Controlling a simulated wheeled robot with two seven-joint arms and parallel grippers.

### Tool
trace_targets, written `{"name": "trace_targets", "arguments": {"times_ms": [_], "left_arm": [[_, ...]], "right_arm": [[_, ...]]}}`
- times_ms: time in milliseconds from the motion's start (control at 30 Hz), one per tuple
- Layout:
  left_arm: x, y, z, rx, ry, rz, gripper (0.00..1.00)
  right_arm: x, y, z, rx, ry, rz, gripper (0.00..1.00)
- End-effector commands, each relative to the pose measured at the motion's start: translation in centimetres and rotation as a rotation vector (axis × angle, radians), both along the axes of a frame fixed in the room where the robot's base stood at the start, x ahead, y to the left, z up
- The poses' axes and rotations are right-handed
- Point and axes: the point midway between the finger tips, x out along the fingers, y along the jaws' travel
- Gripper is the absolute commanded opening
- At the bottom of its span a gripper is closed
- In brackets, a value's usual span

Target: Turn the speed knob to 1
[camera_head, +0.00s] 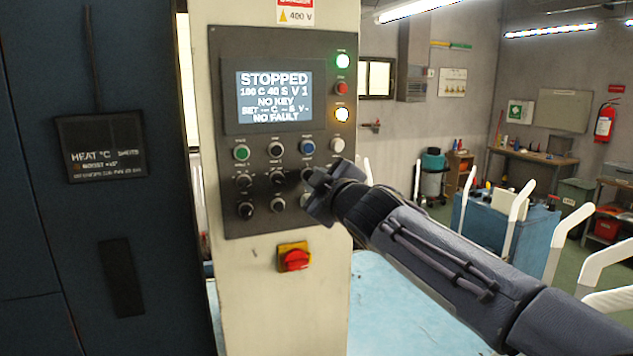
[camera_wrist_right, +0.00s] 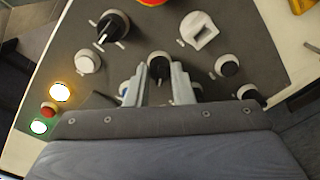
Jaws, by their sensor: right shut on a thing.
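The grey control panel (camera_head: 225,110) stands upright, with a lit screen (camera_head: 275,91) reading STOPPED, "V 1", NO KEY and NO FAULT. My right gripper (camera_head: 312,181) reaches in from the right to the right end of the middle knob row. In the right wrist view, its two grey fingers (camera_wrist_right: 160,75) are shut on a small black knob (camera_wrist_right: 159,66), one on each side. The knob labels are too small to read, so I cannot confirm that this is the speed knob. The fingers hide part of the knob. My left gripper is not in view.
Other black knobs (camera_head: 277,180) sit left of the held one. Buttons, including a green one (camera_head: 241,153), form the row above. A red rotary switch (camera_head: 295,259) is below the panel. A large black knob (camera_wrist_right: 113,27) shows in the wrist view. White leg-shaped forms (camera_head: 514,215) stand at right.

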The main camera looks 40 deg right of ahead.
Motion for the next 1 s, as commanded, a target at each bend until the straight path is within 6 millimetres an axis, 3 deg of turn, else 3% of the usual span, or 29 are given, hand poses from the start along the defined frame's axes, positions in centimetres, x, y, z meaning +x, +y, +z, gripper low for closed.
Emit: {"name": "trace_targets", "arguments": {"times_ms": [400,900,933,1000], "left_arm": [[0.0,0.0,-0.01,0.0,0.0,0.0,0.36],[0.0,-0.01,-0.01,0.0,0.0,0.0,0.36],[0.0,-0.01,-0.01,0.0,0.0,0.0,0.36],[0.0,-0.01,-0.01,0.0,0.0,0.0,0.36]], "right_arm": [[0.03,0.06,0.0,-0.17,0.054,0.001,0.0],[0.03,0.06,-0.03,-0.19,0.06,0.001,0.0],[0.03,0.06,-0.03,-0.19,0.06,0.001,0.23],[0.03,0.06,-0.03,-0.189,0.06,0.001,0.32]]}}
